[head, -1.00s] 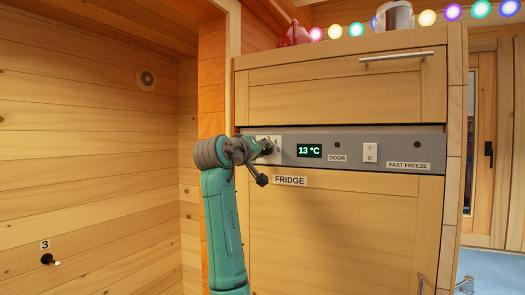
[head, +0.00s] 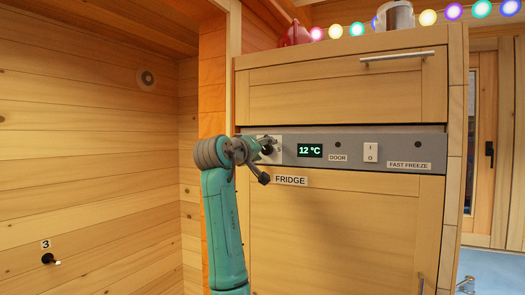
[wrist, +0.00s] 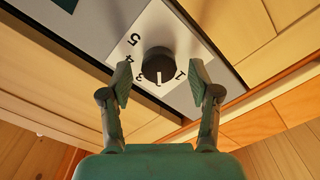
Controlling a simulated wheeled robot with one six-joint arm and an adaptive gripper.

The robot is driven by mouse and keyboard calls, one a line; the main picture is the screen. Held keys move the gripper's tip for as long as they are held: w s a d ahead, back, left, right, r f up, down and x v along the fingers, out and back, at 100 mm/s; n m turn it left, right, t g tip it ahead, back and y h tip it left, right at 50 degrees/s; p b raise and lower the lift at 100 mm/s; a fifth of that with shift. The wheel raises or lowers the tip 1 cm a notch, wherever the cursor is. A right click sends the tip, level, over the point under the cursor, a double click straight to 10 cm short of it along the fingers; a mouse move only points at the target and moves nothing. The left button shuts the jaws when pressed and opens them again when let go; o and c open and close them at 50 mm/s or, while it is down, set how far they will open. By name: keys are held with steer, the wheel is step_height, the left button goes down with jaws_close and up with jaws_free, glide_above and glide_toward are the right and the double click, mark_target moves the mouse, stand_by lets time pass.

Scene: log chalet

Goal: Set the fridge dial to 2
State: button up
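The fridge dial is a dark round knob (wrist: 158,64) on a white plate in the wrist view, with the numbers 5, 4, 3 and 1 readable around it. Its white pointer line faces down in the picture, between 3 and 1; a 2 is not clearly readable there. My gripper (wrist: 161,82) is open, with one finger on each side of the knob and gaps between. In the head view my gripper (head: 265,148) is at the dial plate (head: 276,138) and hides most of it. The fridge display (head: 310,150) reads 12 °C.
The grey panel also holds a DOOR label (head: 338,158), a rocker switch (head: 370,152) and a FAST FREEZE label (head: 408,165). A drawer handle (head: 397,56) sticks out above. A wooden wall stands at the left.

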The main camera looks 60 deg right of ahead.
steer(key=a, duration=1.2)
steer(key=shift+s, duration=0.45)
steer(key=shift+f, duration=0.1)
